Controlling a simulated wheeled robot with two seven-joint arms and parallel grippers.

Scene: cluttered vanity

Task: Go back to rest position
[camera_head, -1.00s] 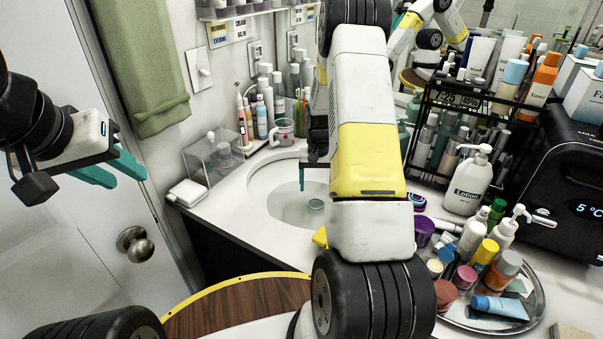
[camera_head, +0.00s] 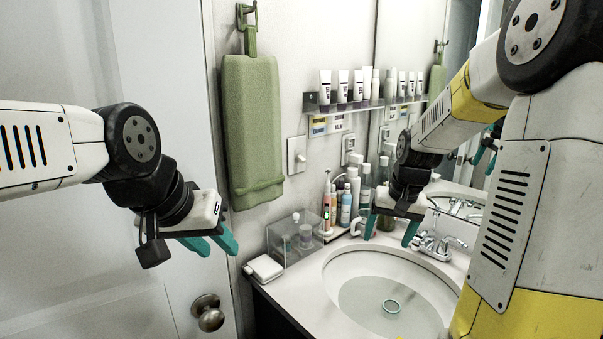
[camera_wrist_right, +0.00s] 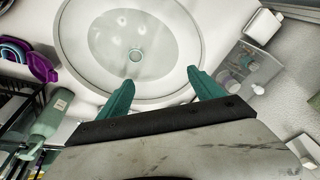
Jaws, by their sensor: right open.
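My left gripper (camera_head: 213,244) is at the left of the head view, in front of the door. Its two teal fingers are apart, with nothing between them. My right gripper (camera_head: 390,230) hangs at the far side of the sink basin (camera_head: 345,262), near the faucet. Its teal fingers are spread and empty. The right wrist view shows the same open fingers (camera_wrist_right: 162,95) with the sink (camera_wrist_right: 72,45) below and beyond them. My right arm covers the right part of the head view and hides much of the counter there.
A clear box (camera_head: 292,240) and a white case (camera_head: 263,268) sit left of the sink. Bottles (camera_head: 346,205) and a mug stand behind it, by the faucet (camera_head: 440,243). A green towel (camera_head: 252,130) hangs on the wall. A door knob (camera_head: 208,313) is at lower left.

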